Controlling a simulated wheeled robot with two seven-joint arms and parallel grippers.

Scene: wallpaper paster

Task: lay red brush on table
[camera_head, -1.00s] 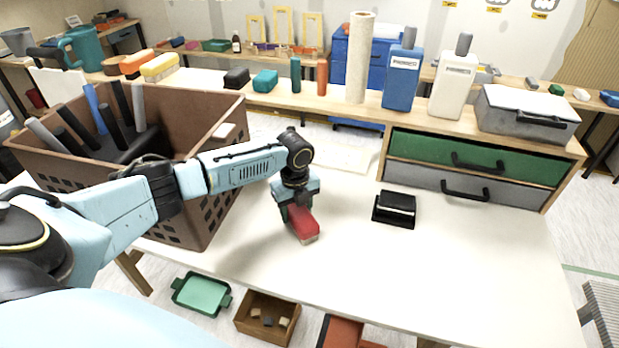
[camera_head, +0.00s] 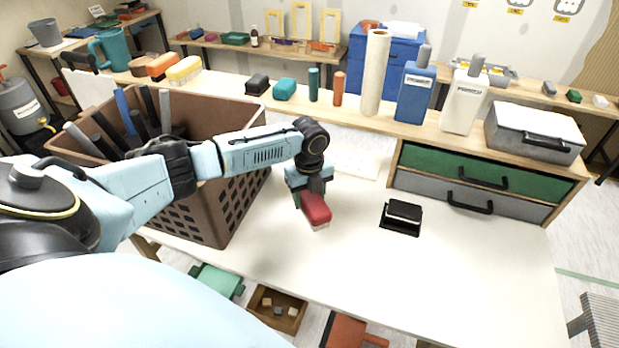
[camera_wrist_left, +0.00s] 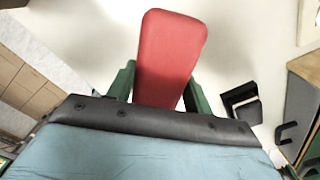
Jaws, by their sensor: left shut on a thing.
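The red brush (camera_head: 316,209) has a red top and a pale underside. My left gripper (camera_head: 308,203) is shut on it, pointing down over the white table (camera_head: 340,262), to the right of the brown crate. In the left wrist view the brush (camera_wrist_left: 172,52) sticks out between the two green fingers (camera_wrist_left: 160,90). The brush is at or very close to the table surface; I cannot tell whether it touches. My right gripper is not in view.
A brown crate (camera_head: 222,208) with several dark-handled tools stands left. The table's front and right areas are clear.

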